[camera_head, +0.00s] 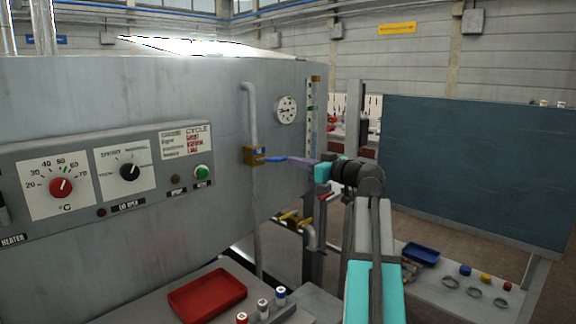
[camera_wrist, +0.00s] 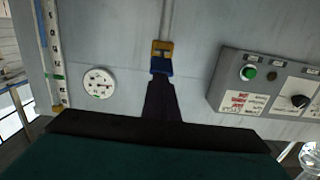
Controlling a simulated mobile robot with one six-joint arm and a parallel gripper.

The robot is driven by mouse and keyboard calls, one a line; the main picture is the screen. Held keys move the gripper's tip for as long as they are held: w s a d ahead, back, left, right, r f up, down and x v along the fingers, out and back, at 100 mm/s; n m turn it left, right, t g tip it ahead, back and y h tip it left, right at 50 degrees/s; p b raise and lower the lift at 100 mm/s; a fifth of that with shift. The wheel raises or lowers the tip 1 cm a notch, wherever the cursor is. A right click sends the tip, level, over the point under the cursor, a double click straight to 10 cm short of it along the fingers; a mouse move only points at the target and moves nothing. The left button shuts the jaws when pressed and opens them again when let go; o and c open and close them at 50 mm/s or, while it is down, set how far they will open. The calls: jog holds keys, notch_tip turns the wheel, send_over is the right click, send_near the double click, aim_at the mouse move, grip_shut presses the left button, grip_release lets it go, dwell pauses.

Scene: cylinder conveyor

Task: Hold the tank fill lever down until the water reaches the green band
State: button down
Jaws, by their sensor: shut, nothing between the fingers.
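The tank fill lever is a blue handle (camera_head: 272,159) on a brass valve block (camera_head: 254,156) on the grey tank's side. My gripper (camera_head: 290,161) is shut and empty, its tip at the lever's outer end. In the wrist view, which is turned upside down, the lever (camera_wrist: 161,66) lies right at the tips of my dark fingers (camera_wrist: 161,80). I cannot tell whether they touch. The tall sight gauge (camera_head: 311,122) stands right of the lever, with a green band (camera_wrist: 54,77) near its brass-capped top.
A round dial (camera_head: 286,110) sits between lever and gauge. A control panel (camera_head: 105,179) is on the left. Below are a red tray (camera_head: 208,295) and several small capped bottles. A dark blue board (camera_head: 475,165) and a blue tray (camera_head: 421,254) are on the right.

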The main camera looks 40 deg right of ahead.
jog(key=s+d, duration=0.1)
jog(key=s, duration=0.5)
jog(key=shift+s, duration=0.2)
dwell(0.4)
